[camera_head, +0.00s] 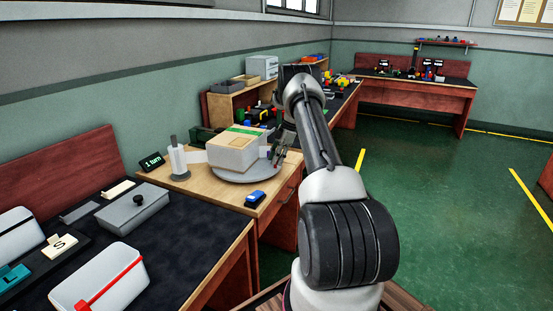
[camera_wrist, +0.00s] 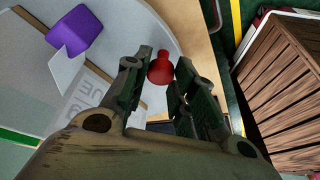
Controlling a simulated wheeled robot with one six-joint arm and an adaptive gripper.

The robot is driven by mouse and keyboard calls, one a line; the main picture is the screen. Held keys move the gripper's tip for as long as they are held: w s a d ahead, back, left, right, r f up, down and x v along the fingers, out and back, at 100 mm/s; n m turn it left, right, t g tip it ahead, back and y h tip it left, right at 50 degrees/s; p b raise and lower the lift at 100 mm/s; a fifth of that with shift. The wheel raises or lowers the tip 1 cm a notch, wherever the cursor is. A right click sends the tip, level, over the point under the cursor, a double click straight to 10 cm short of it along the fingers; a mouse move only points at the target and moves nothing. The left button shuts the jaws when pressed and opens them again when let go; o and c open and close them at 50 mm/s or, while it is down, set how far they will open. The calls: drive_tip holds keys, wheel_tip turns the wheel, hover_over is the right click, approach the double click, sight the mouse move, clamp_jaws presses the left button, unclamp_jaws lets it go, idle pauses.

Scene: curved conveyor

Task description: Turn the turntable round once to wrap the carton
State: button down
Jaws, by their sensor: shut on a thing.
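A pale carton (camera_head: 233,150) with a green stripe on top sits on the round grey turntable (camera_head: 245,175) on the wooden bench. A film roll (camera_head: 178,160) stands on a post left of it, with pale film reaching toward the carton. In the wrist view, a red knob (camera_wrist: 161,68) stands at the turntable rim (camera_wrist: 150,25), between the fingertips of my gripper (camera_wrist: 160,75). My gripper is shut on the knob. A purple block (camera_wrist: 75,30) and the carton's lettered side (camera_wrist: 88,95) also show there. In the head view, my gripper (camera_head: 277,155) is beside the carton's right side, partly hidden by my arm.
A small display (camera_head: 151,161) reads "1 turn". A blue device (camera_head: 255,197) lies at the bench's front edge. The dark table (camera_head: 180,235) at the left holds boxes and a grey lidded case (camera_head: 133,211). Green floor (camera_head: 430,185) is open at the right.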

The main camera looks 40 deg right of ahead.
drive_tip(key=c, duration=1.2)
unclamp_jaws()
drive_tip(key=v, duration=1.2)
